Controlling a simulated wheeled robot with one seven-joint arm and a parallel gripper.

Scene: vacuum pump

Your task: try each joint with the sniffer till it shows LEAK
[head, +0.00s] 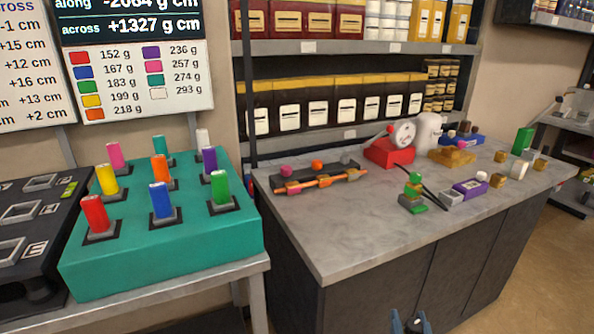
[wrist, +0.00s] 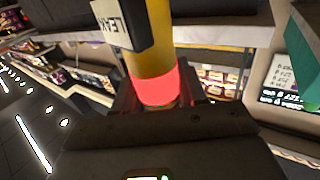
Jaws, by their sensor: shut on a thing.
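In the wrist view my gripper (wrist: 158,103) is shut on a yellow stick-like tool (wrist: 150,62), which looks like the sniffer. It has a glowing red band near the jaws and a pale tag (wrist: 117,20) whose tilted letters look like LEAK. The tool's far end is out of frame. In the head view a red-based unit with a round gauge (head: 404,134) stands on the grey counter (head: 385,238), beside a white rounded body (head: 428,131). An orange pipe (head: 322,182) with several coloured fittings lies on a dark rack. No tool tip touches a joint in view.
A teal block (head: 165,262) with coloured pegs stands at left. Green blocks (head: 413,198), a purple box (head: 470,187) and other small parts lie on the counter's right half. Shelves (head: 350,47) stand behind. The counter's front middle is clear.

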